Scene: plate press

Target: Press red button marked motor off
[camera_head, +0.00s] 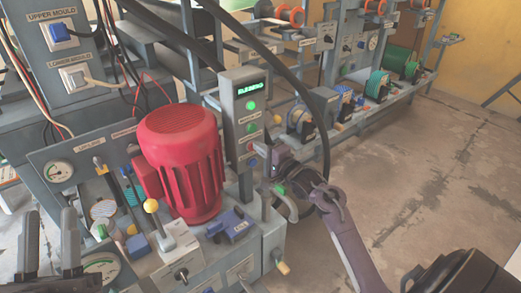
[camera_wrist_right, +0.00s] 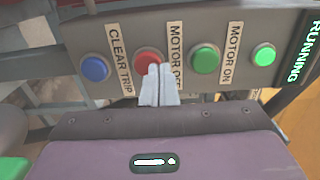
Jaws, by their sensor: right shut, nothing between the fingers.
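The red button (camera_wrist_right: 149,61), beside the MOTOR OFF label (camera_wrist_right: 176,58), is in the right wrist view on a grey control panel (camera_wrist_right: 212,86). The panel also stands upright in the head view (camera_head: 229,92), behind the red motor. My right gripper (camera_wrist_right: 158,70) is shut and empty. Its fingertips overlap the lower right edge of the red button and part of the label; I cannot tell whether they touch. In the head view the right gripper (camera_head: 266,150) is at the panel's lower right side. My left gripper (camera_head: 49,215) is open and empty at the lower left.
A blue button (camera_wrist_right: 95,69) and a green button (camera_wrist_right: 205,58) flank the red one. A green lamp (camera_wrist_right: 264,54) is lit beside a display reading RUNNING (camera_wrist_right: 301,48). The large red motor (camera_head: 182,150) stands left of the panel. Open floor (camera_head: 420,150) lies to the right.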

